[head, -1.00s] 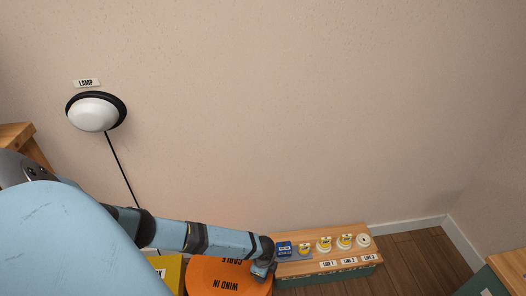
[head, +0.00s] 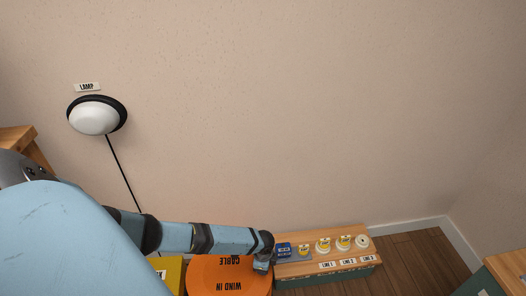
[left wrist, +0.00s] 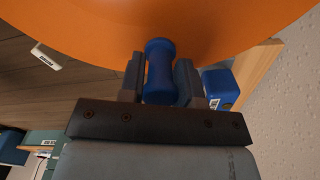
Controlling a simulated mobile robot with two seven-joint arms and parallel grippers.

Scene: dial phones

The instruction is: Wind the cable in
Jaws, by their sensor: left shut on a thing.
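The orange cable drum (head: 215,277) lies at the bottom of the head view, with the words "WIND IN" and "CABLE" upside down on its face. Its orange face also fills the top of the left wrist view (left wrist: 200,25). A blue spool-shaped crank knob (left wrist: 159,72) stands at the drum's edge. My left gripper (left wrist: 160,85) is shut on this knob, one finger on each side. In the head view my left gripper (head: 262,266) is at the drum's right edge, and the knob is hidden there. My right gripper is in no view.
A wooden bench (head: 300,266) right of the drum carries a blue box (head: 284,249) and several round yellow-and-white pieces behind "LINE" labels. A white lamp (head: 94,118) hangs on the wall, with a black cable (head: 122,170) running down. A yellow box (head: 170,270) stands left of the drum.

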